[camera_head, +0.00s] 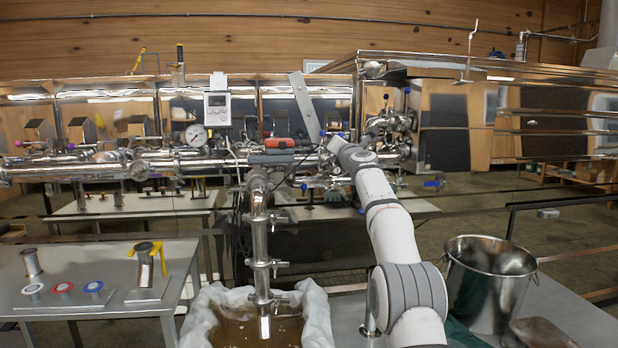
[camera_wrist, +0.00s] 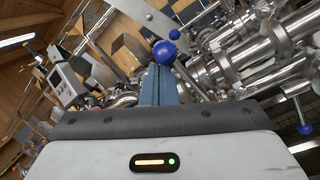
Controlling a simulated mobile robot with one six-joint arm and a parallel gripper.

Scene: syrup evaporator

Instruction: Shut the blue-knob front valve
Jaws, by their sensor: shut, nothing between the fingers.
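In the wrist view a large blue ball knob (camera_wrist: 164,52) sits at the tips of my gripper (camera_wrist: 160,72), overlapping them in the picture. I cannot tell whether they touch. The blue-grey fingers are shut together, with nothing between them. A smaller blue knob (camera_wrist: 174,34) shows just above, and another blue knob (camera_wrist: 305,129) hangs on a stem at the right. In the head view my arm reaches to the steel pipework (camera_head: 160,160); the fingertips cannot be made out there. A blue knob (camera_head: 323,133) shows near the arm's end. Which knob is the front valve's is unclear.
A white display box (camera_head: 217,108) and a round gauge (camera_head: 195,135) stand on the pipework. A vertical pipe (camera_head: 260,235) drops into a lined tub (camera_head: 317,318). A steel bucket (camera_head: 490,285) stands right of my arm. A side table (camera_head: 95,255) is at left.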

